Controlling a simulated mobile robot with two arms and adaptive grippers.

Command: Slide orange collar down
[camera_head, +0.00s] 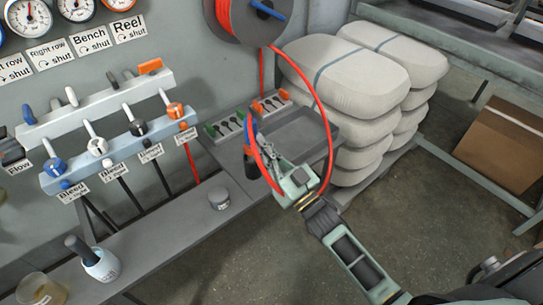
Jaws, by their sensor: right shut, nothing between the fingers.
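Orange shows in several places and I cannot tell for sure which is the collar. An orange round part (174,110) sits on the rightmost lever of the lower valve row, with a small orange knob just below it. My right gripper (262,166) is shut, over the grey bench and well to the right of that lever. A dark upright piece with orange on it (250,162) stands close beside its fingers; contact is unclear. A red-orange hose (329,125) loops close to the gripper. My left gripper is out of view.
The lower valve row (128,150) also carries blue, white and black levers. A hose reel (247,12) hangs above. A grey tray (300,140) is on the bench, with stacked white sacks (350,75) behind. A round tin (219,198) and a white pot (100,264) stand in front.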

